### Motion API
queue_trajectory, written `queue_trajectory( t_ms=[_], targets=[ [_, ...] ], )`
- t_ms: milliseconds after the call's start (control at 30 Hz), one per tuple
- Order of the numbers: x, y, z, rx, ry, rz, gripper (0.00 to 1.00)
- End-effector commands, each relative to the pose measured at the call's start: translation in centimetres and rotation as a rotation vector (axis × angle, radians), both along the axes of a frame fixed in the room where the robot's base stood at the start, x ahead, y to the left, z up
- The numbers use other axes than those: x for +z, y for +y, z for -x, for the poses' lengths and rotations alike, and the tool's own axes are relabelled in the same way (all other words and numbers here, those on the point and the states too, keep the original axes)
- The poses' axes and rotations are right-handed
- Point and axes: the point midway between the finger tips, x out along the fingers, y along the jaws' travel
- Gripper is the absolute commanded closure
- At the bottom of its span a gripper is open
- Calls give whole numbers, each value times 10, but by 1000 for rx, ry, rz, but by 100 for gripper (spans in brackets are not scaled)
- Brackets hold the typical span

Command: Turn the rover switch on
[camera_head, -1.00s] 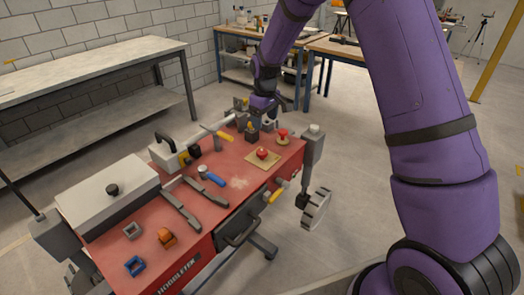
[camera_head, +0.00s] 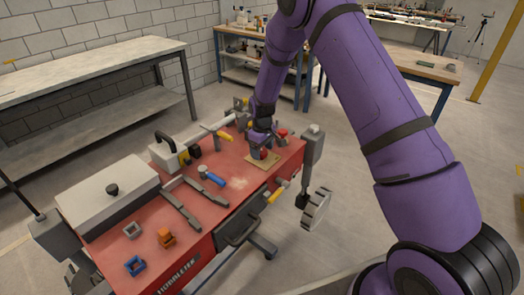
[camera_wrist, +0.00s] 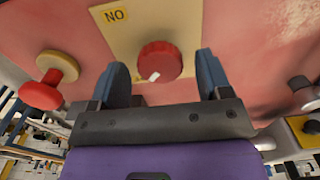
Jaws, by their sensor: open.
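A round red knob (camera_wrist: 160,62) sits on a tan square plate (camera_wrist: 121,32) on the red bench top. The plate has a small label reading "NO" in the wrist view. A white mark shows on the knob's lower edge, pointing down and left. My gripper (camera_wrist: 162,67) is open, with one blue-grey finger on each side of the knob. I cannot tell whether either finger touches it. In the head view my gripper (camera_head: 259,141) is over the plate (camera_head: 257,165), and the knob is mostly hidden.
A red mushroom-shaped button (camera_wrist: 45,90) stands left of the plate. The red bench (camera_head: 238,190) also carries a blue-handled tool (camera_head: 211,176), grey bars, a lidded box (camera_head: 108,198) and small blue and orange blocks. A grey post stands at its right end.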

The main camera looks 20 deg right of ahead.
Motion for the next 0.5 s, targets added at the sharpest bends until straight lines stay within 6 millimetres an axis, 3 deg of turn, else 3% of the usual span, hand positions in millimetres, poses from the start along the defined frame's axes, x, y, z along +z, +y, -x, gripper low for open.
queue_trajectory(
  t_ms=[367,400,500],
  targets=[
    [-7,0,0,1,-1,0,29],
    [-7,0,0,1,-1,0,31],
    [-7,0,0,1,-1,0,54]
  ],
)
